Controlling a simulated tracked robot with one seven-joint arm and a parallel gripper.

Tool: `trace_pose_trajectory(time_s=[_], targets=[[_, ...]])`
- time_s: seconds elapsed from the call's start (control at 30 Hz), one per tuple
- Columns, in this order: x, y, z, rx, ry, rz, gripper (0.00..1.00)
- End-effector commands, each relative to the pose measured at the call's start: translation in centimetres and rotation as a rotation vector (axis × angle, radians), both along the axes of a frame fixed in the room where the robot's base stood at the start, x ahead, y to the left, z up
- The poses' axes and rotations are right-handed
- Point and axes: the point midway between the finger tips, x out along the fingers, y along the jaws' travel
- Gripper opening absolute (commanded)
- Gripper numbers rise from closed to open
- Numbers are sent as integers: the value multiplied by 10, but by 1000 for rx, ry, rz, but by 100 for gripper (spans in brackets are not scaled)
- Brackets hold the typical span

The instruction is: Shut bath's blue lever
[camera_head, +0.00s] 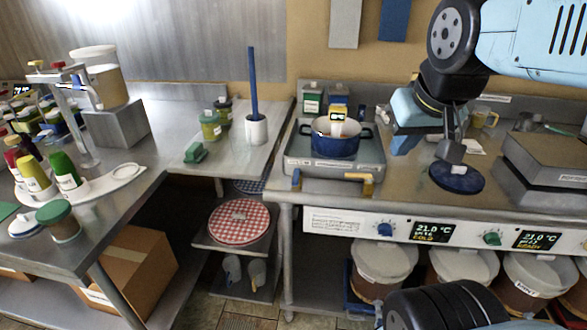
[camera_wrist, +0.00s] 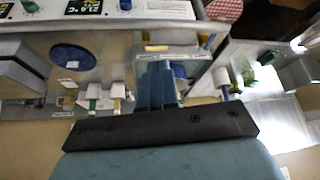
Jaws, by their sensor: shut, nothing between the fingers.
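The steel bath (camera_head: 372,160) stands on the counter with a blue pot (camera_head: 335,147) inside it. The blue lever (camera_head: 296,181) is at the left of the bath's front and points up and down. A yellow lever (camera_head: 366,186) is at the right of the front; its handle lies mostly level. My gripper (camera_head: 450,152) is to the right of the bath, above a dark blue disc, apart from both levers. It is shut and empty. In the wrist view my gripper's fingers (camera_wrist: 156,84) hide much of the bath; the yellow lever (camera_wrist: 157,47) shows beyond them.
The dark blue disc (camera_head: 456,178) lies right of the bath, with a grey box (camera_head: 545,160) further right. Green and yellow-labelled tins (camera_head: 312,98) stand behind the bath. A panel with knobs (camera_head: 330,222) runs below the counter edge. A white cup with a blue-handled tool (camera_head: 256,130) stands left.

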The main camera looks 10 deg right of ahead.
Motion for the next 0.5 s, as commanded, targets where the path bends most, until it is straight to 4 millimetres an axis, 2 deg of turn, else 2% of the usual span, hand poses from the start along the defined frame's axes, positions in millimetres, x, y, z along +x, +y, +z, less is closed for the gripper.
trace_pose_trajectory(time_s=[0.27,0.5], targets=[[13,5,0,-8,42,-18,0],[43,21,-3,-41,132,-73,0]])
